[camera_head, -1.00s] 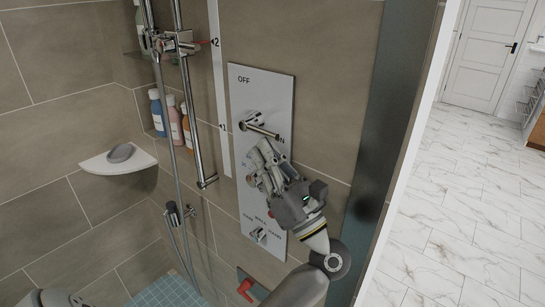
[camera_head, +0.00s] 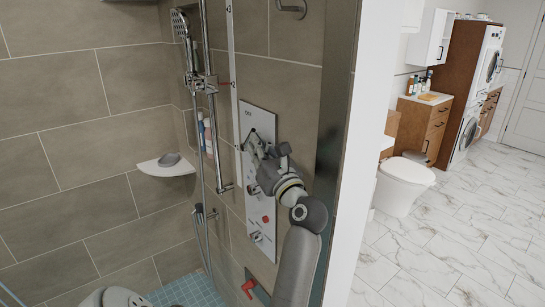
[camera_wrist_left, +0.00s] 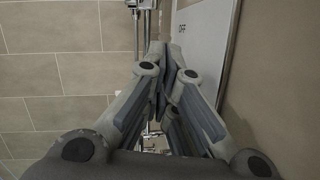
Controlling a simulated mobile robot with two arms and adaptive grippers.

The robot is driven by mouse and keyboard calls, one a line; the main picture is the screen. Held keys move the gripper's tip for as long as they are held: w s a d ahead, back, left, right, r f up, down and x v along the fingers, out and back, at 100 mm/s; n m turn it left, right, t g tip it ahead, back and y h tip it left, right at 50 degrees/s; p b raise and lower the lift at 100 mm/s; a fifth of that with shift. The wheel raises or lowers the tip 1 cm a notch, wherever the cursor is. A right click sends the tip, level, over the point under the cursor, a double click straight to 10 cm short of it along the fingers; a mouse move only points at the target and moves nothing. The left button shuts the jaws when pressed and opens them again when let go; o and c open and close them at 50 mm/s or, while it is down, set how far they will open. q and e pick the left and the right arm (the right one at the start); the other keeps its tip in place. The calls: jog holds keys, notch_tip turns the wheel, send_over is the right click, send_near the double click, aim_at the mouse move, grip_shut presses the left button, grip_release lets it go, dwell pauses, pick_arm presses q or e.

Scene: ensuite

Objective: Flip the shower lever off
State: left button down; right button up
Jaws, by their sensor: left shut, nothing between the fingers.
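The pale shower control panel (camera_head: 260,118) is on the tiled wall, with an OFF label near its top. It also shows in the left wrist view (camera_wrist_left: 205,40) with the label beside the fingers. My left gripper (camera_head: 250,140) is in front of the panel's upper part, just below the label. Its fingers (camera_wrist_left: 168,60) are shut with nothing between them. The upper shower lever is mostly hidden behind the gripper; I cannot tell its angle or whether the fingers touch it. A round knob (camera_head: 253,190) and a lower control (camera_head: 256,237) show below. My right gripper is not in view.
A chrome shower rail (camera_head: 222,150) and hose stand left of the panel. A corner shelf (camera_head: 165,169) holds a grey soap-like object. A red handle (camera_head: 249,288) is low on the wall. A dark partition edge (camera_head: 335,130) stands close on the right.

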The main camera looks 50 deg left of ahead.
pick_arm(q)
jog(key=shift+w+a+r+p, duration=0.15)
jog(key=shift+a+r+p, duration=0.55)
jog(key=shift+a+r, duration=0.9)
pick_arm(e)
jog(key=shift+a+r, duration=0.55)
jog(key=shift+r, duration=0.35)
pick_arm(q)
jog(key=shift+a, duration=0.15)
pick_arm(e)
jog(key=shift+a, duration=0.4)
